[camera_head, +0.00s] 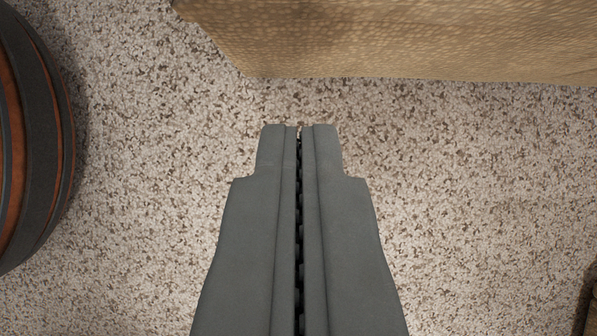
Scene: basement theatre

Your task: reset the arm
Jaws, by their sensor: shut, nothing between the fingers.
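My gripper (299,130) is in the lower middle of the camera_head view, pointing up the picture. Its two grey fingers lie side by side with only a thin dark line between them. It is shut and holds nothing. Speckled floor shows around the fingertips, and nothing touches them in this view. The rest of my arm is out of view.
A tan, woven-looking block (400,40) runs along the top, beyond the fingertips. A rounded orange-brown thing with dark bands (40,140) is at the left edge. A dark brown object (588,305) shows at the lower right edge. Speckled floor (470,190) between them is clear.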

